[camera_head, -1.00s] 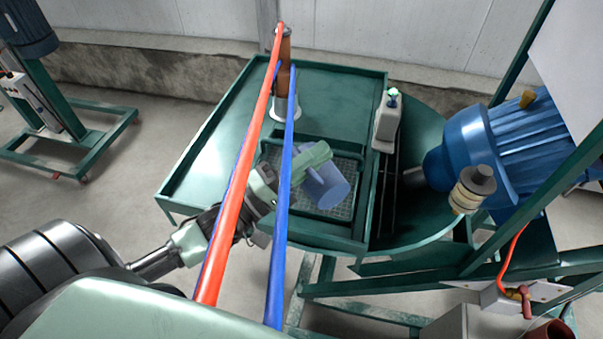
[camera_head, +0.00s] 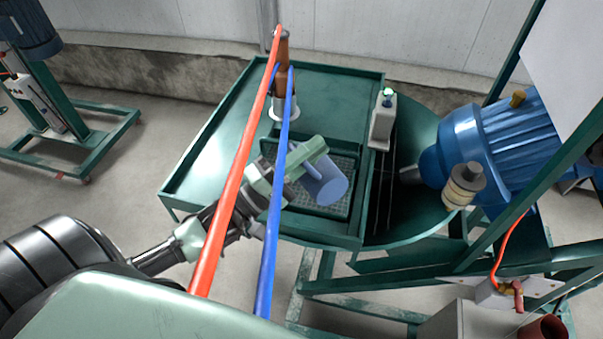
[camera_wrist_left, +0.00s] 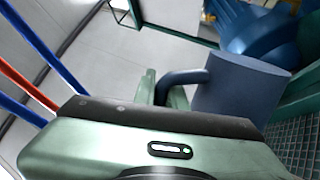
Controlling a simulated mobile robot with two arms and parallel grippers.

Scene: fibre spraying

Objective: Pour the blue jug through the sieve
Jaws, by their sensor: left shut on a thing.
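My left gripper (camera_head: 298,163) is shut on the handle of the blue jug (camera_head: 327,185). The jug is tilted over the sieve (camera_head: 325,205), a dark mesh set into the green table. In the left wrist view the jug (camera_wrist_left: 240,85) and its handle show in front of the gripper (camera_wrist_left: 163,92). I cannot see inside the jug, and no stream from it is visible. The jug and my arm hide part of the sieve. My right gripper is not in view.
A large blue motor (camera_head: 495,135) stands at the right. Red (camera_head: 237,165) and blue hoses (camera_head: 275,210) cross in front of my left arm. The table's left part is clear.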

